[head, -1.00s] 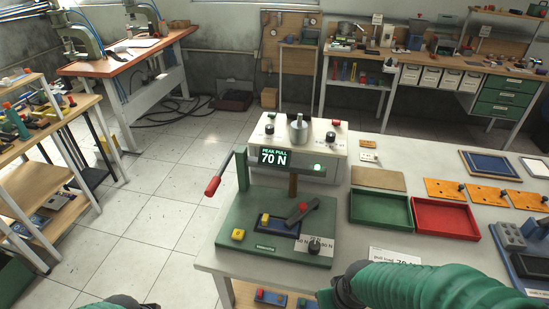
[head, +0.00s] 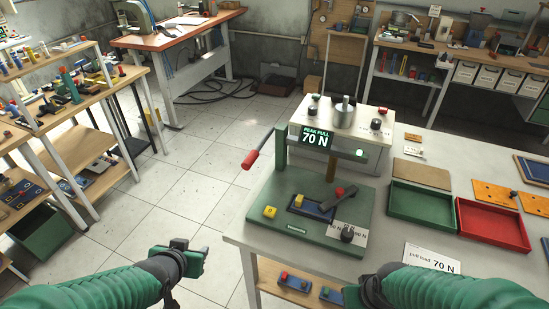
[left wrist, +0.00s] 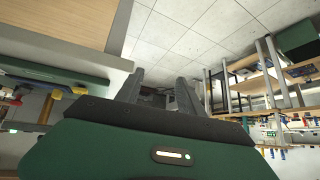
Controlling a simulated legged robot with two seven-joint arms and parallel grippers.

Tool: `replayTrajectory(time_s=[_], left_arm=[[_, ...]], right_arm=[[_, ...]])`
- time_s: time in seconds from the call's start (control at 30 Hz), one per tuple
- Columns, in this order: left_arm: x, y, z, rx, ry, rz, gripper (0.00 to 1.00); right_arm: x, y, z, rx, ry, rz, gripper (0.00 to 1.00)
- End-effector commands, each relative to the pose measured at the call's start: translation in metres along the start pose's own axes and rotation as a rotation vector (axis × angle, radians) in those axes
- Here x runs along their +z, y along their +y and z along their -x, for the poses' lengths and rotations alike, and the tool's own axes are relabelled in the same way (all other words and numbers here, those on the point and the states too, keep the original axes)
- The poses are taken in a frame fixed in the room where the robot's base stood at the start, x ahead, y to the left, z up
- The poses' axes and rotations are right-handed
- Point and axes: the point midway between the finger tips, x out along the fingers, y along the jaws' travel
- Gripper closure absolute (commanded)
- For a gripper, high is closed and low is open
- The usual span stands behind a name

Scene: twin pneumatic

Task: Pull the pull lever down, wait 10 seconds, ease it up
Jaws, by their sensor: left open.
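The pull lever, with its red handle (head: 251,160), slants down and left from the green post on the left side of the green fixture (head: 270,195). The fixture stands at the table's left edge. Its display (head: 316,139) reads PEAK PULL 70 N, and a green light (head: 359,153) is lit beside it. My left gripper (head: 196,258) is open and empty, below and left of the handle and well apart from it. Its two spread fingers show in the left wrist view (left wrist: 161,92). My right gripper (head: 372,290) is only partly seen at the bottom edge; its fingers are hidden.
A card (head: 431,258) reads pull load 70 N. Green (head: 420,213) and red (head: 492,227) trays stand right of the fixture. Floor left of the table is clear; shelves (head: 70,130) stand farther left.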

Motion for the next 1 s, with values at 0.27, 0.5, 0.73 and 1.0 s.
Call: replayTrajectory(time_s=[0.27,0.5,0.73,1.0], left_arm=[[-0.117,0.051,0.029,0.177,0.768,-0.204,0.55],[-0.142,0.068,0.049,0.235,0.873,-0.231,0.55],[-0.171,0.081,0.017,0.232,0.874,-0.231,0.55],[-0.222,0.101,-0.027,0.23,0.873,-0.23,0.55]], right_arm=[[0.018,0.0,-0.073,0.0,-0.001,0.0,1.0],[0.014,0.0,-0.058,0.0,0.0,0.0,1.0],[0.01,0.0,-0.044,0.0,0.0,0.0,1.0],[0.011,0.0,-0.044,0.0,-0.001,0.0,1.0]])
